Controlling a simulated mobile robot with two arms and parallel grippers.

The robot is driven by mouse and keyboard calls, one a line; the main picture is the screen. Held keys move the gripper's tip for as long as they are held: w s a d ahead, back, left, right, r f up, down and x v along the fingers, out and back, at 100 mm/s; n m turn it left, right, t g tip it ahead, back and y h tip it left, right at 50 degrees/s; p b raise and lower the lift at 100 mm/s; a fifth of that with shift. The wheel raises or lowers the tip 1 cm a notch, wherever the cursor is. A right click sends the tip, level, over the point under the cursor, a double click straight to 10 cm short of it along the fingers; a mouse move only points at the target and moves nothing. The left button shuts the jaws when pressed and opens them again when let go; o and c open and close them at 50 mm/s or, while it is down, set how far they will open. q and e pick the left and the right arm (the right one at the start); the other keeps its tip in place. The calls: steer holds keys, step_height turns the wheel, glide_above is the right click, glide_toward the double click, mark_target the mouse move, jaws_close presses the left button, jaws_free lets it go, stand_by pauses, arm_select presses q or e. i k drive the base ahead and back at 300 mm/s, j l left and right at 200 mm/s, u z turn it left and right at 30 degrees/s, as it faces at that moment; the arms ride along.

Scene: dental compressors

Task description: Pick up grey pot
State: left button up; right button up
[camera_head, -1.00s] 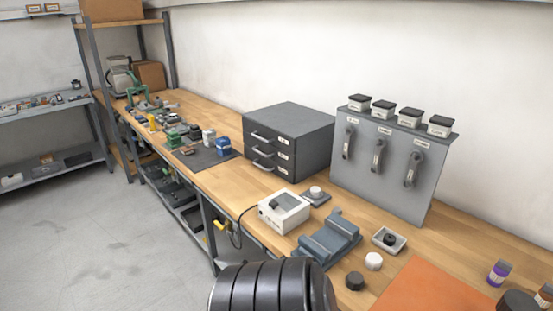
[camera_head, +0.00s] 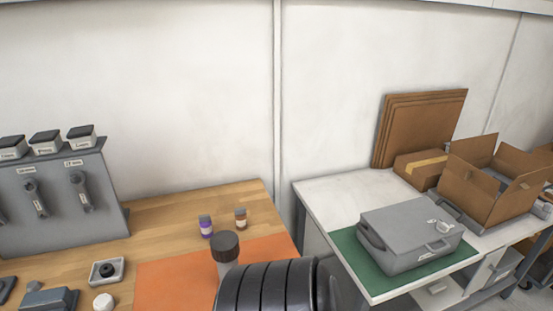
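No plainly recognisable grey pot shows in the head view. An item with a dark round top and a grey lower part (camera_head: 225,247) stands on the orange mat (camera_head: 170,277), partly hidden by a black ribbed form in front; I cannot tell whether it is the grey pot. A small purple-labelled bottle (camera_head: 206,228) and a brown bottle (camera_head: 240,218) stand behind it on the wooden bench. Neither of my grippers is in view.
A grey panel (camera_head: 60,205) with handles and several lidded tubs stands at left. A small tray (camera_head: 107,271) and a white knob (camera_head: 103,301) lie nearby. At right, a grey case (camera_head: 410,232) rests on a green mat (camera_head: 362,268), with an open cardboard box (camera_head: 487,182) behind.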

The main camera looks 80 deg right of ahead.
mark_target(222, 268)
steer(key=z, duration=2.2)
steer(key=k+l, duration=0.05)
